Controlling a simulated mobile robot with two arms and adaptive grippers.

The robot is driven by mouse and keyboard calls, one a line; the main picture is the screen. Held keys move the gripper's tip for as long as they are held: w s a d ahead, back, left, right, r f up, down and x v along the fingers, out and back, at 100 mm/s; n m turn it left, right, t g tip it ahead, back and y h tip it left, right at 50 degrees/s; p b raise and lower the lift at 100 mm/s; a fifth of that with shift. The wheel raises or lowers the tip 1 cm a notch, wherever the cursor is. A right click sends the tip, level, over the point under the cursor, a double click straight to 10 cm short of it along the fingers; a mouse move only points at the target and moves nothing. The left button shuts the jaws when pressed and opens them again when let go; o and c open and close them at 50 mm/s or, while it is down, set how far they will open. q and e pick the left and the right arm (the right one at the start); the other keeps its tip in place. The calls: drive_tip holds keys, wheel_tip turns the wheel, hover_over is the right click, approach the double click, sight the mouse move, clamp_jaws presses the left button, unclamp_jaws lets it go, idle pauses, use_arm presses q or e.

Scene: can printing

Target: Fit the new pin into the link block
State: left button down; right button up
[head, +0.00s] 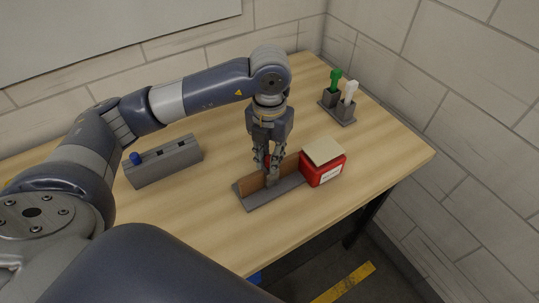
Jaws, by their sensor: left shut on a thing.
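A long grey block (165,162) with dark openings along its top lies at the left of the table. A blue pin-like piece (136,158) stands in its left end. My left gripper (268,164) points down over a low grey fixture (262,197) with a brown back strip (252,185). It is shut on a small grey piece (272,177), whose lower end is at the fixture; whether it touches the fixture is unclear. The fingers partly hide the piece. I cannot tell for certain which part is the link block or the new pin. My right gripper is not in view.
A red box (322,173) with a beige top (323,151) sits at the fixture's right end, close to the gripper. A grey stand (338,112) at the back right holds a green piece (335,77) and a white piece (350,91). The table between the block and fixture is clear.

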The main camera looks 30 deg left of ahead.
use_arm(q)
drive_tip(key=shift+f+b, duration=0.3)
drive_tip(key=shift+f, duration=0.15)
drive_tip(key=c, duration=1.4)
unclamp_jaws()
wheel_tip(320, 180, up, 12)
drive_tip(key=shift+r, duration=0.1)
